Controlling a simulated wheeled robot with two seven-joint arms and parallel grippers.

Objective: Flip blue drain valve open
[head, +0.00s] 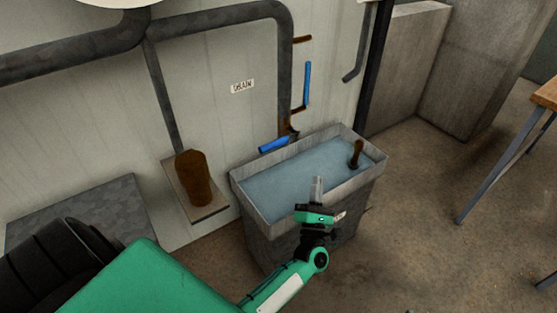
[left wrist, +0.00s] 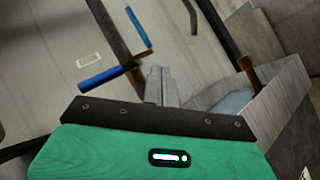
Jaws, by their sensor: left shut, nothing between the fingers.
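Two blue valve handles are on the dark pipe by the wall. The lower blue handle (head: 273,145) lies nearly level, pointing left, just above the basin's back edge; it also shows in the left wrist view (left wrist: 98,78). The upper blue handle (head: 307,83) stands upright right of the pipe, and it shows in the left wrist view too (left wrist: 138,27). A "DRAIN" label (head: 242,86) is on the wall left of the pipe. My left gripper (head: 317,182) is shut and empty over the basin's front side, apart from both handles. My right gripper is out of view.
The stone basin (head: 262,213) holds water, and a brown handle (head: 356,154) stands at its right end. A brown cylinder (head: 194,178) stands on a slab at the left. A wooden table (head: 547,95) is at the far right, with open floor before it.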

